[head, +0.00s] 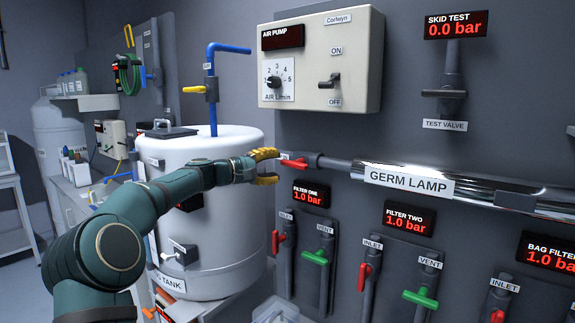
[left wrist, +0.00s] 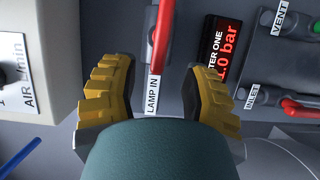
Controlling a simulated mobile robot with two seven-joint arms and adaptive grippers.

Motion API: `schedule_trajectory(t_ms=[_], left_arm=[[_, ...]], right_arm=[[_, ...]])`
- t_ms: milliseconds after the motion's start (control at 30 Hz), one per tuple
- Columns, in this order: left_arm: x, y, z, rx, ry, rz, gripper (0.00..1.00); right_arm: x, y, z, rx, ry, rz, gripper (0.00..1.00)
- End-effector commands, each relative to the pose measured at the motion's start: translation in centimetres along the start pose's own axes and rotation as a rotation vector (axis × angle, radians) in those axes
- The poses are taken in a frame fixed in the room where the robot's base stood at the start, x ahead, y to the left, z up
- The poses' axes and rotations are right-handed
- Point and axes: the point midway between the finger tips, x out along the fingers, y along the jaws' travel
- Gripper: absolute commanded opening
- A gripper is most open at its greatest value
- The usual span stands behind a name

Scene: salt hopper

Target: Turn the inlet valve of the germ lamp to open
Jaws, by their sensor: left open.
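The germ lamp (head: 408,181) is a shiny horizontal tube on the grey wall panel. At its left end a grey pipe fitting carries the inlet valve's red handle (head: 294,162), which points left, roughly along the pipe. My left gripper (head: 267,166) has yellow fingers and is open just left of the handle. In the left wrist view the red handle (left wrist: 163,38) comes down from the top towards the gap between the fingers (left wrist: 160,80). A "LAMP IN" label (left wrist: 152,96) shows between them. My right gripper is not in view.
A white tank (head: 225,235) stands behind and below my left arm. The air pump box (head: 350,60) is above the handle. Filter one's red valve (head: 276,243) and green valve (head: 315,257) are below. The panel's right side is clear of my arms.

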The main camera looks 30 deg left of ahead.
Motion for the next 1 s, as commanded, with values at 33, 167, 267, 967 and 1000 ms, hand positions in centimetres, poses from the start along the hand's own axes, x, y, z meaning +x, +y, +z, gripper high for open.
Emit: schedule_trajectory(t_ms=[33, 167, 267, 967, 1000], left_arm=[[-1.2, 0.0, -0.1, 0.001, 0.004, -0.002, 0.46], [-3.4, -0.1, -0.1, 0.000, 0.004, -0.002, 0.46], [-4.6, -0.1, -0.1, -0.001, 0.002, -0.002, 0.46], [-5.7, -0.1, 0.0, -0.001, -0.001, -0.001, 0.46], [-5.7, -0.1, 0.0, -0.001, -0.001, -0.001, 0.46]], right_arm=[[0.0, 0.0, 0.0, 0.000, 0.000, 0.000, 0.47], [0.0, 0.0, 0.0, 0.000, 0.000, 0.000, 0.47], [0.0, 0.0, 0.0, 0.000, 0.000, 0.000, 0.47], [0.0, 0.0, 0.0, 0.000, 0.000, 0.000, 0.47], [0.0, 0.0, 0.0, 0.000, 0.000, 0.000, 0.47]])
